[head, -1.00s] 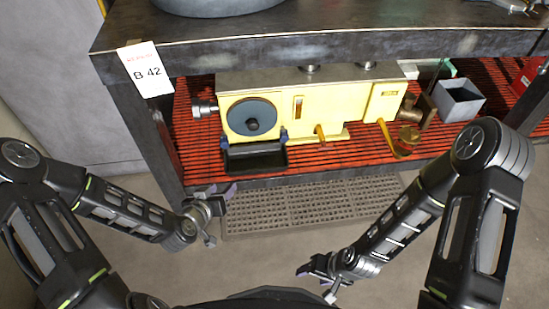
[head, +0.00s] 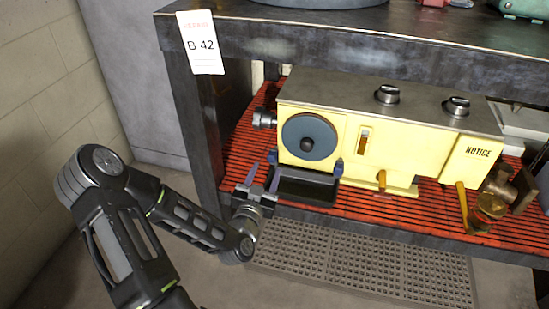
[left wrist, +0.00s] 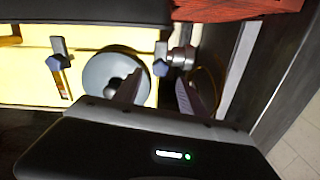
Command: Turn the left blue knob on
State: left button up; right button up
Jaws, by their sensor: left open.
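A yellow machine (head: 350,135) with a grey-blue disc (head: 310,137) stands on the red slatted shelf. The left blue knob (head: 272,157) is low beside the disc, at the left end of a black tray; it also shows in the left wrist view (left wrist: 160,68). A second blue knob (head: 337,168) is at the tray's right end, and it shows left of the disc in the left wrist view (left wrist: 57,62). My left gripper (head: 263,178) is open in front of the left knob. In the left wrist view its fingers (left wrist: 157,93) flank the knob's line, with no contact visible. My right gripper is out of view.
The black tray (head: 305,188) juts out at the machine's front. The dark tabletop (head: 350,35) overhangs the shelf, and a table leg (head: 200,140) stands left of my gripper. A floor grating (head: 360,265) lies below.

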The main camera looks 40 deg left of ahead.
aim_at(271, 159)
pick_arm(q)
jog(key=b+x, duration=0.2)
jog(key=x, duration=0.4)
jog(key=shift+w+a+f, duration=0.1)
jog(key=shift+w+a, duration=0.05)
jog(key=shift+w, duration=0.25)
jog(key=shift+w+a, duration=0.1)
jog(key=shift+w, duration=0.2)
jog(key=shift+c, duration=0.5)
grip_shut()
